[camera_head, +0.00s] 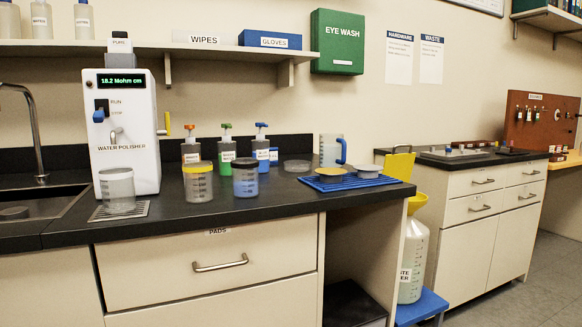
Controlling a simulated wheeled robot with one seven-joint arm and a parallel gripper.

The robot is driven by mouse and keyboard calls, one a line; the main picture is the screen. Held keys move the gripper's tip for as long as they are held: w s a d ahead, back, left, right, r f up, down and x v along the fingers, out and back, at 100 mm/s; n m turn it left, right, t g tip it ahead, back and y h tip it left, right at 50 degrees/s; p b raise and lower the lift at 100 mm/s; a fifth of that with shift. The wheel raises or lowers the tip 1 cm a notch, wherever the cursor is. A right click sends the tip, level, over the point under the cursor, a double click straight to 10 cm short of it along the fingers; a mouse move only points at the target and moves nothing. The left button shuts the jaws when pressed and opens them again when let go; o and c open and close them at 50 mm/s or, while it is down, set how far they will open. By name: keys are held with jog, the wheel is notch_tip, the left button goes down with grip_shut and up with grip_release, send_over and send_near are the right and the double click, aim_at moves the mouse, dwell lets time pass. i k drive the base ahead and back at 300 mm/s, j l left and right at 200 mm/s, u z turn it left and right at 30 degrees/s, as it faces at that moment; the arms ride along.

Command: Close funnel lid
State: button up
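A yellow funnel (417,203) sits in the top of a white waste bottle (413,262), just right of the black counter's end. A flat yellow panel, which looks like the funnel lid (399,167), stands raised above the funnel, at the counter's right end. It looks open. The counter corner lies close to it, and its hinge is too small to make out. My gripper is not in view.
A blue rack (349,183) with dishes is near the counter's right end. A second bench (476,172) stands to the right. Open floor (548,275) shows at lower right.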

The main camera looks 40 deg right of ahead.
aim_at(399, 166)
jog(key=z, duration=2)
jog(key=i+l+u, duration=0.1)
jog(key=i+l, duration=0.25)
jog(key=i, duration=0.25)
jog(key=i+l, duration=0.4)
jog(key=i, duration=0.2)
jog(key=j+u, duration=0.05)
